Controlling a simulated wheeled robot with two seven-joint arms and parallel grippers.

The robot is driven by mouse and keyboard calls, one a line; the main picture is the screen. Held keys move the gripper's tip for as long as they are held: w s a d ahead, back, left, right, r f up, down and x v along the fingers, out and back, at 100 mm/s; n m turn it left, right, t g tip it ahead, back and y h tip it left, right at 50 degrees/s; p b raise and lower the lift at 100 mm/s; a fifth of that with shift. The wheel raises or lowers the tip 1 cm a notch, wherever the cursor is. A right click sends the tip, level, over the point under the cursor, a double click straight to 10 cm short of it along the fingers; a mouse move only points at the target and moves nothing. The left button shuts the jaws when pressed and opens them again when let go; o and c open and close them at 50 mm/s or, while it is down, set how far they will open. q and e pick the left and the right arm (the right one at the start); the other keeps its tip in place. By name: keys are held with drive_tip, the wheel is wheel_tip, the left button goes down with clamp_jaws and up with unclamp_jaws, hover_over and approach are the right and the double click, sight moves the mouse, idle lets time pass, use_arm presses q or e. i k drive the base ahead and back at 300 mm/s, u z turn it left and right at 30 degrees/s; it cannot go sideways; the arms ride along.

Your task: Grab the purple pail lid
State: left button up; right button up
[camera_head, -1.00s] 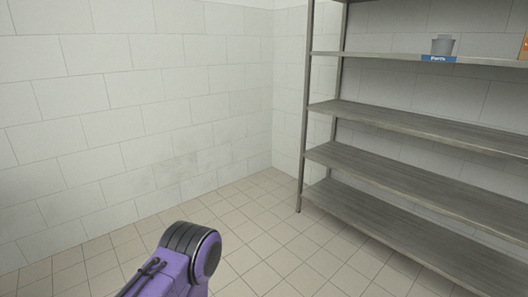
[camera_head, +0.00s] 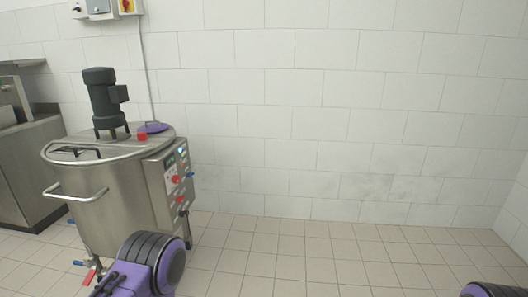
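A small flat purple disc (camera_head: 153,128), which looks like the pail lid, lies on top of the steel vat (camera_head: 110,190) at the back right of the vat's top, right of the dark motor. My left arm, purple with black bands, shows at the bottom left in front of the vat. A small part of my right arm shows at the bottom right corner. Neither gripper is in the picture.
The dark motor (camera_head: 102,98) stands upright on the vat. A red knob (camera_head: 142,136) sits beside the disc. A control panel (camera_head: 175,180) faces right. A steel counter (camera_head: 28,165) stands at the left. The tiled floor (camera_head: 330,255) to the right is clear.

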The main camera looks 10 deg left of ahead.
sight(158, 127)
drive_tip(key=u, duration=0.55)
drive_tip(key=i, duration=1.45)
drive_tip(key=u, duration=0.3)
